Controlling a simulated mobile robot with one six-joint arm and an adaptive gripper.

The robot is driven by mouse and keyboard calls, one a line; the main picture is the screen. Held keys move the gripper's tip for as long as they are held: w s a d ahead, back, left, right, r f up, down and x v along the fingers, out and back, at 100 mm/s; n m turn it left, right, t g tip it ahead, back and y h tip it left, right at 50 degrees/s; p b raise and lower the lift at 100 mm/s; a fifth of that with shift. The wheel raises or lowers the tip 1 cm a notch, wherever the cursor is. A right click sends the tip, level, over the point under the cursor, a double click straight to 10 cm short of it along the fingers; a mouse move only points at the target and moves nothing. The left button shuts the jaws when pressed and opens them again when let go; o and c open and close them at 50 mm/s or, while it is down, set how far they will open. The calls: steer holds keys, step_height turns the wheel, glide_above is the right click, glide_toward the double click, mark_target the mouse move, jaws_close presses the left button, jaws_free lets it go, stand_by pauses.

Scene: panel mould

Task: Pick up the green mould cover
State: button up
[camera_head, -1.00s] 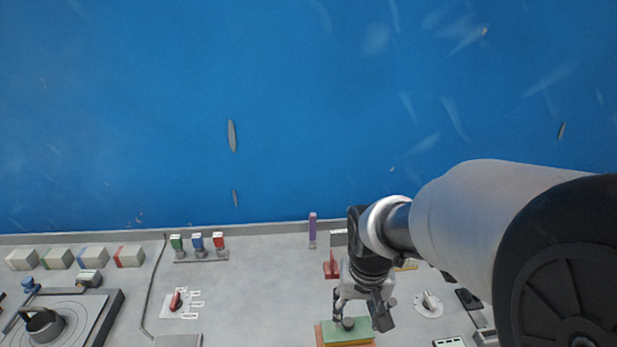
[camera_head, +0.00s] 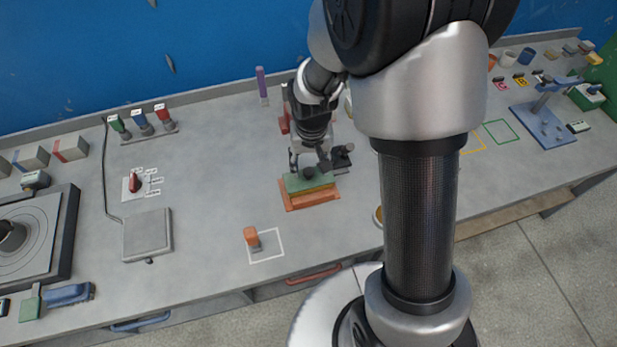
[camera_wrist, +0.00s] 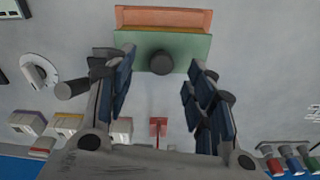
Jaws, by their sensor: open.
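The green mould cover (camera_head: 293,184) is a flat green plate with a dark round knob. It lies on the orange mould base (camera_head: 312,200) on the grey bench. In the wrist view the cover (camera_wrist: 195,48) is at the top, with the orange base (camera_wrist: 165,18) beyond it and the knob (camera_wrist: 160,62) near its lower edge. My gripper (camera_head: 317,168) is just over the cover. In the wrist view its two fingers (camera_wrist: 160,82) stand wide apart with the knob between them, and I see no contact. In the head view my gripper hides part of the cover.
A red lever (camera_head: 284,122) and a purple post (camera_head: 262,82) stand behind my gripper. An orange-handled piece (camera_head: 251,236) stands by a white square outline in front. A grey flat box (camera_head: 147,234) lies to the left. The bench between is clear.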

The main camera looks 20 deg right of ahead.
mark_target(308, 171)
steer(key=f+b, duration=0.1)
steer(key=f, duration=0.1)
steer(key=w+f, duration=0.1)
steer(key=f, duration=0.2)
steer(key=shift+f+b, duration=0.15)
steer(key=shift+b, duration=0.25)
steer(key=shift+c, duration=0.5)
jaws_close()
steer(key=shift+r, duration=0.2)
